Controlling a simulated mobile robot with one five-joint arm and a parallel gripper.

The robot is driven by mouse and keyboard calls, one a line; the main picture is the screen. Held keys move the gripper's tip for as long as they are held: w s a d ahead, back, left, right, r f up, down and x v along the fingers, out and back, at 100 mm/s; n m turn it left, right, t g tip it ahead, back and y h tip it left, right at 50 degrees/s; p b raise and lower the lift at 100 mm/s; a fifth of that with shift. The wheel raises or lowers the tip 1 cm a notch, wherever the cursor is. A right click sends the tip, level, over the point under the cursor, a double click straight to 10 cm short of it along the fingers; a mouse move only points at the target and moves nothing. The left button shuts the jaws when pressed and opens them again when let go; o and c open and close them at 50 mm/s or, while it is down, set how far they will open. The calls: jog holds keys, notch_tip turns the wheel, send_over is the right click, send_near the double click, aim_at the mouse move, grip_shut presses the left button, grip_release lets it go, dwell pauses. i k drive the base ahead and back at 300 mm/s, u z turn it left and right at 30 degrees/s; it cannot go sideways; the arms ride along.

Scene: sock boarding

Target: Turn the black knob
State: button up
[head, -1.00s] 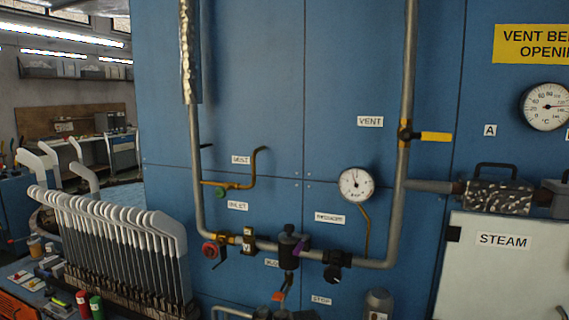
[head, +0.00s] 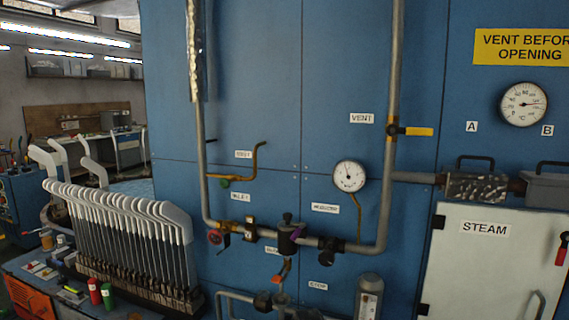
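A black knob (head: 328,257) hangs under the horizontal grey pipe, below the round pressure gauge (head: 348,176) and near a label that seems to read "REDUCER" (head: 325,208). A dark cylindrical fitting (head: 286,237) with a small black top stands on the same pipe to its left. Another dark round part (head: 262,301) sits on the lower pipe. The knob's setting is too small to read. My gripper does not show in the head view.
A red handwheel (head: 215,237) and a yellow vent lever (head: 419,132) are on the pipework. A steam cabinet (head: 490,262) stands at right. A rack of grey-white boards (head: 130,225) stands on a cluttered bench at left.

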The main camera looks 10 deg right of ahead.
aim_at(326, 258)
jog(key=u, duration=2.3)
jog(key=k, duration=1.4)
jog(key=z, duration=0.85)
jog(key=i, duration=1)
jog(key=u, duration=0.05)
